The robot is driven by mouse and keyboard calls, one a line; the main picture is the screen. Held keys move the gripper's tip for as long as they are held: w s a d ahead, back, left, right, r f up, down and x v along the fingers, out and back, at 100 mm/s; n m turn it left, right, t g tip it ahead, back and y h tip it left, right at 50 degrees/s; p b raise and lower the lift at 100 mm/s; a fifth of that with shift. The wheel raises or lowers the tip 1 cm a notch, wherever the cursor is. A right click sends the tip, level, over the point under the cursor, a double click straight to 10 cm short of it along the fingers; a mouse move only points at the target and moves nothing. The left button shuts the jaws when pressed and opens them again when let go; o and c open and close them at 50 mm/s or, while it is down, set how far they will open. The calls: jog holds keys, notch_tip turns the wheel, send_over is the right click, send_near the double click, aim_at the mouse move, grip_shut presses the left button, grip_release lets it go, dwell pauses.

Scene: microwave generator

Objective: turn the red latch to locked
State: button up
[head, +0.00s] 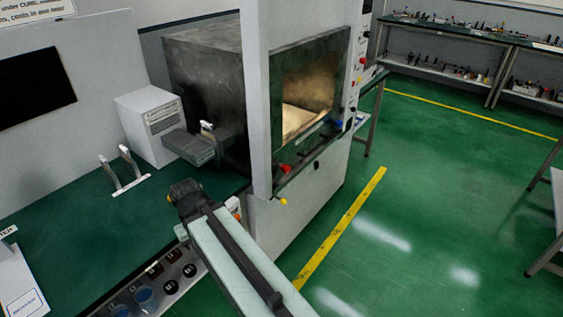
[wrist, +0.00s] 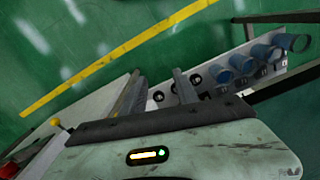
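The red latch (head: 285,168) sits low on the front frame of the machine, below the left side of its open chamber (head: 303,95). It is small, and I cannot tell its exact angle. My gripper's fingers show in the wrist view (wrist: 158,82), apart with nothing between them. In the head view my arm reaches in from the bottom to left of the latch, and the fingers cannot be made out there. A red part (wrist: 10,168) shows at the lower left edge of the wrist view, partly cut off; I cannot tell whether it is the latch.
A yellow knob (head: 283,201) sticks out below the latch. A white post (head: 257,100) stands left of the chamber. The green bench (head: 75,220) holds a metal bracket (head: 124,170) and a white box (head: 150,125).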

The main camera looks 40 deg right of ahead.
jog(key=shift+w+a, duration=0.15)
jog(key=shift+o, duration=0.3)
jog(key=shift+a, duration=0.15)
